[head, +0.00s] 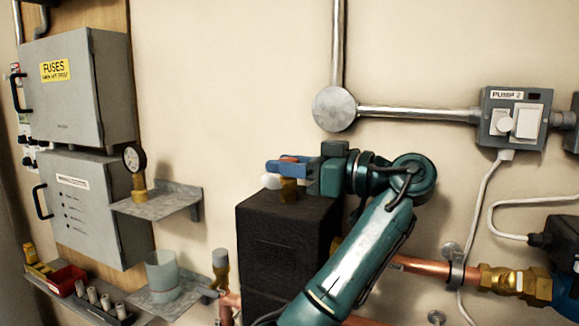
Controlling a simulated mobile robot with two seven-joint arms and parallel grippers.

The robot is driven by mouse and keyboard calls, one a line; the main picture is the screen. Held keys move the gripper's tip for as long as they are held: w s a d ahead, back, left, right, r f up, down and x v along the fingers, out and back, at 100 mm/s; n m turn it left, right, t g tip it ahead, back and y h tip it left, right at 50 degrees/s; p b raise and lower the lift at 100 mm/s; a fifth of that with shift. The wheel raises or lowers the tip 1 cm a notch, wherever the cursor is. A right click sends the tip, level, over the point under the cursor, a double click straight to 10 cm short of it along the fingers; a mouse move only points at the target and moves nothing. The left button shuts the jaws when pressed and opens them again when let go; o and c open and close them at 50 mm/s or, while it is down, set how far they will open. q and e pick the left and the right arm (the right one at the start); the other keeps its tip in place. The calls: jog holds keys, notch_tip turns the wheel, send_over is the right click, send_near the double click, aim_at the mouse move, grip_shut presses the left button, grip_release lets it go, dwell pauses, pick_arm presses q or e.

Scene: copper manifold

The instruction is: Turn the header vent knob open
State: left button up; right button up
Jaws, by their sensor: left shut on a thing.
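The header vent is a brass fitting (288,190) on top of the black block-shaped header (290,240). Its red knob (290,159) shows only as a small strip between the blue fingers of my left gripper (287,166). The left gripper reaches in from the right, level with the top of the fitting, and is shut on the knob. The fingers hide most of the knob, so its turn angle cannot be told. A small white piece (270,181) shows at the left of the fitting. My right gripper is not in view.
A gauge (134,160) stands on the upper metal shelf (165,203) at left. A grey cup (161,270) stands on the lower shelf (180,296). Copper pipe (425,267) runs right, behind my arm. Grey fuse boxes (75,95) hang at far left. The wall above the header is clear.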

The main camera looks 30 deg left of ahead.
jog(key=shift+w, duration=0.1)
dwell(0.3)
pick_arm(q)
jog(key=o, duration=0.9)
jog(key=shift+a, duration=0.1)
